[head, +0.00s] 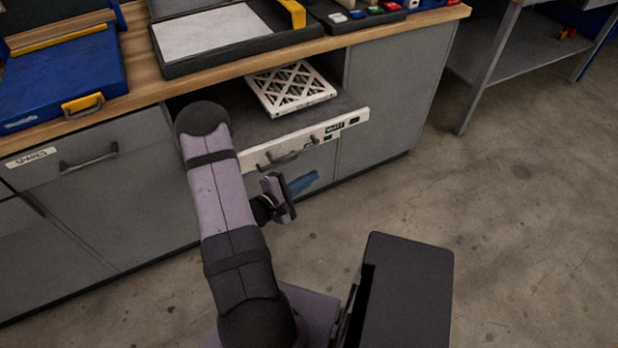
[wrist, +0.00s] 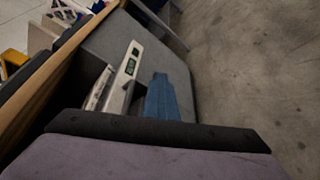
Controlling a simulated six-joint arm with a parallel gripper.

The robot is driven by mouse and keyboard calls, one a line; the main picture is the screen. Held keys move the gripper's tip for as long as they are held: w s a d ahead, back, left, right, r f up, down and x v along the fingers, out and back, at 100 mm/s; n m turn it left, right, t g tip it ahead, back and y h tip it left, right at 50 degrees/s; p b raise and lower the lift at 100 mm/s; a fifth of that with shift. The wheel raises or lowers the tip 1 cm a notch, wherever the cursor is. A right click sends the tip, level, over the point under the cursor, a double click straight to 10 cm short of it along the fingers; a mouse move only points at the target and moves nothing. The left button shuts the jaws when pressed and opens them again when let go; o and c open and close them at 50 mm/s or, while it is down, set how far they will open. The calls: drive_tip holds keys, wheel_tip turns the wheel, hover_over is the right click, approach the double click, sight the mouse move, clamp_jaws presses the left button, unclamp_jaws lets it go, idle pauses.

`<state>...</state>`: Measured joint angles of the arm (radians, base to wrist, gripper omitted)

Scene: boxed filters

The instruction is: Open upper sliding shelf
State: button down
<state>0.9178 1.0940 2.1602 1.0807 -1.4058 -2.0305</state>
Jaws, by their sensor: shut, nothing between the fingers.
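The upper sliding shelf stands pulled out from the grey cabinet, its white front (head: 347,123) clear of the opening. A white framed filter with a lattice face (head: 290,86) lies on the shelf. My gripper (head: 313,177) has blue fingers, shut and empty, just outside the shelf front and near the handle. I see no clear grip on the handle. In the wrist view, the blue fingers (wrist: 160,78) show beside the white shelf front (wrist: 128,66); the handle is hard to make out there.
The wooden worktop (head: 136,92) holds a blue case (head: 62,75) and a dark tray with a light panel (head: 212,32). A drawer marked SPARES (head: 95,150) is shut at left. A metal table (head: 520,55) stands at right. The concrete floor at right is clear.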

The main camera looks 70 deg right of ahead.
drive_tip(key=c, duration=1.8)
unclamp_jaws()
drive_tip(key=shift+a, duration=0.1)
drive_tip(key=shift+v, duration=3.6)
